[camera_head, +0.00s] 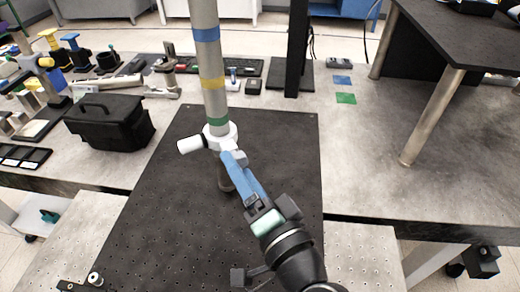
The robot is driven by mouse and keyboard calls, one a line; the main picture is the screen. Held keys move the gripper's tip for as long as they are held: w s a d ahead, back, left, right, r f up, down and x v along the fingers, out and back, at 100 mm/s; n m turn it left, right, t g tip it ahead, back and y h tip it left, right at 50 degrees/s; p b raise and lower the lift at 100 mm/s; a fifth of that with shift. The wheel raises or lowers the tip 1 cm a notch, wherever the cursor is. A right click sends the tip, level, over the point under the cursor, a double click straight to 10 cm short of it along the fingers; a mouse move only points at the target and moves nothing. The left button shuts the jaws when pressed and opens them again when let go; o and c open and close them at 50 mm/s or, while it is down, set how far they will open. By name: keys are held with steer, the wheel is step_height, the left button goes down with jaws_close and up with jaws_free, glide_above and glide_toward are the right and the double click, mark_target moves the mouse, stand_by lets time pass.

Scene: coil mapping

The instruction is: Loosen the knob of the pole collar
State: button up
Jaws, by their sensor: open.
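The pole (209,70) is grey with blue, yellow and green bands and stands upright in the middle of the head view. The white pole collar (219,135) sits around it, just below the green band. A white cylindrical part (190,145) sticks out from the collar to the left. Another pale part of the collar (234,157) faces my gripper and may be the knob; I cannot tell. My gripper (232,160), with blue fingers, reaches from the lower right to the collar's front. It is open, its fingertips at or very near the collar. Contact cannot be made out.
A black perforated board (165,230) lies under the pole. A black bag (110,124) is on the left, with several tools and parts behind it. A black post (297,50) stands behind right. A raised black table (450,35) is at the right. The grey bench right of the board (370,185) is clear.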

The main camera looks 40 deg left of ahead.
steer(key=v, duration=1.2)
steer(key=shift+b, duration=0.45)
steer(key=shift+w, duration=0.1)
steer(key=w+d+r+t+h, duration=0.3)
steer(key=w+r+t+h, duration=0.15)
steer(key=w+r, duration=0.3)
steer(key=w+d+r+t+h, duration=0.3)
steer(key=w+r+t, duration=0.25)
steer(key=r, duration=0.25)
steer(key=s+d+r+t+h+p, duration=0.2)
steer(key=r+t+h+p, duration=0.1)
steer(key=r, duration=0.9)
steer(key=s+d+r+t+h+p, duration=0.2)
steer(key=r+p, duration=0.4)
steer(key=r, duration=0.7)
steer(key=s+d+r+t+h+p, duration=0.2)
steer(key=d+r+t+h+p, duration=0.1)
steer(key=r, duration=0.9)
steer(key=shift+m+t+h+p, duration=0.45)
steer(key=shift+t+p, duration=0.55)
steer(key=shift+p, duration=0.25)
